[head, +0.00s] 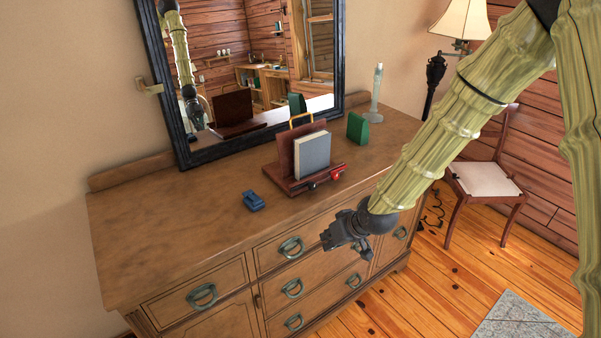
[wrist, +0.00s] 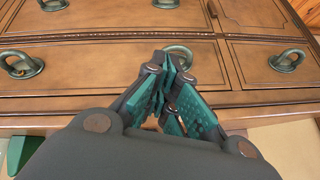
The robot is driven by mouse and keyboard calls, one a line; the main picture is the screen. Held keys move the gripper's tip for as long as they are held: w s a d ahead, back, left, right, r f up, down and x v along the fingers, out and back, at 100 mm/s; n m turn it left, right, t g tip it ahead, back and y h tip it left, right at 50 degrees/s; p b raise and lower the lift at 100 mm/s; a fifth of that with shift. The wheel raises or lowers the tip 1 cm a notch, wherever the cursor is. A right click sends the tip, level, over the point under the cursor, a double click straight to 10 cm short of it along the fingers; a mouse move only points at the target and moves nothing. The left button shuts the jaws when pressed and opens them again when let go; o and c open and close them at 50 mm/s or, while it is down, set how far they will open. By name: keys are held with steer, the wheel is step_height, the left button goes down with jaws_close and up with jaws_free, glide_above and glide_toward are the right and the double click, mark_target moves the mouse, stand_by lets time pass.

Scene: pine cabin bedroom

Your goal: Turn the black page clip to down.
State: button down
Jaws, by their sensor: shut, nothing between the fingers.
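A wooden book stand (head: 283,150) with a grey book (head: 313,156) on it stands on the dresser top in the head view. Small clips sit along its front ledge: a dark one, apparently the black page clip (head: 311,186), on the left, and a red one (head: 337,174) on the right. The black clip is too small to tell which way it points. My gripper (head: 326,240) is shut and empty in front of the dresser, apart from the stand and closer to the camera. In the wrist view my gripper (wrist: 172,62) faces the drawer fronts; the clips do not show there.
A blue object (head: 253,201) lies left of the stand, and a green block (head: 357,128) stands to its right. A mirror (head: 250,70) rises behind. A pale candlestick (head: 376,95) stands at the back right. The dresser's left top (head: 160,225) is clear.

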steer(key=w+a+r+n+t+p, duration=0.15)
steer(key=w+r, duration=0.35)
steer(key=r, duration=0.6)
steer(key=w+a+r+n+t, duration=0.15)
steer(key=w+r, duration=0.25)
steer(key=r, duration=0.7)
steer(key=shift+g+y, duration=0.4)
steer(key=shift+s+d+f+p+x, duration=0.25)
steer(key=shift+p+x, duration=0.5)
steer(key=shift+x, duration=1.5)
steer(key=shift+s+d+f+p+x, duration=0.1)
steer(key=shift+s+f+p+x, duration=0.45)
steer(key=shift+x, duration=1.65)
steer(key=shift+s+d+f+p+x, duration=0.1)
steer(key=shift+p+x, duration=0.85)
steer(key=shift+x, duration=1.3)
steer(key=shift+a+f+b, duration=0.15)
steer(key=shift+f+b, duration=0.45)
steer(key=shift+s, duration=0.15)
steer(key=shift+r, duration=0.15)
